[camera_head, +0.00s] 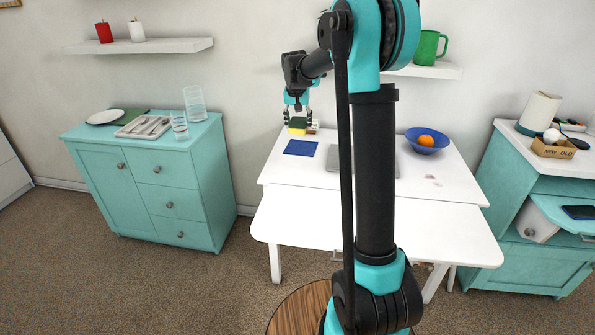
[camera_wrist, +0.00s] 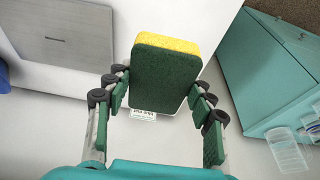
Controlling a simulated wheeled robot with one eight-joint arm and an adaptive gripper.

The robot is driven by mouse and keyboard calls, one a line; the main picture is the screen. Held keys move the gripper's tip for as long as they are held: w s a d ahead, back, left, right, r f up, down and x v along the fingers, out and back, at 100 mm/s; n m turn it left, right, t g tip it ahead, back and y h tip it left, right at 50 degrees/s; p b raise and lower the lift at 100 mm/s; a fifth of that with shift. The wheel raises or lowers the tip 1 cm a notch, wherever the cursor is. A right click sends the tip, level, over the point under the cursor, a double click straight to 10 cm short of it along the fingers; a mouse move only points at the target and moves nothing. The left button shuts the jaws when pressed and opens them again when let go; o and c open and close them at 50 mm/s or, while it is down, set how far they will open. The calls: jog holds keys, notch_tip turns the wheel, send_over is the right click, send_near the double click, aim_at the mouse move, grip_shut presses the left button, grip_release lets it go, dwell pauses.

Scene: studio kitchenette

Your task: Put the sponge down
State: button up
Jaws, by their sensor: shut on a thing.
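The sponge, yellow with a dark green face, is between the fingers of my gripper (camera_wrist: 161,83) in the wrist view, where the sponge (camera_wrist: 166,72) shows large. My gripper is shut on it. In the head view, my gripper (camera_head: 298,111) is over the back left of the white table (camera_head: 325,219), and the sponge (camera_head: 298,130) shows small below it. A dark blue square mat (camera_head: 300,148) lies on the table just in front of the sponge. I cannot tell whether the sponge touches the table.
A small box (camera_head: 313,128) is beside the sponge. A grey laptop (camera_head: 333,160) lies right of the mat, partly hidden by my arm. A blue bowl (camera_head: 426,149) with an orange (camera_head: 425,141) stands farther right. A teal cabinet (camera_head: 151,206) is to the left.

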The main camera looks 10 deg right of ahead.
aim_at(298, 169)
jog(key=shift+w+a+r, duration=0.1)
jog(key=shift+w+r, duration=0.05)
jog(key=shift+r, duration=0.15)
notch_tip(298, 169, down, 20)
jog(key=shift+r, duration=0.2)
jog(key=shift+f, duration=0.15)
jog(key=o, duration=1.6)
jog(key=shift+c, duration=0.2)
jog(key=v, duration=1.2)
jog(key=s+d+f+n, duration=0.1)
jog(key=s+f, duration=0.1)
jog(key=s, duration=1)
jog(key=s+d+f+n, duration=0.1)
jog(key=s+d+f, duration=0.1)
jog(key=s, duration=1.1)
jog(key=s+d+f+n+t+y, duration=0.1)
jog(key=s+d+f, duration=0.1)
jog(key=s, duration=1)
jog(key=shift+s+d+f, duration=0.15)
jog(key=shift+s+f, duration=0.15)
jog(key=shift+s, duration=0.05)
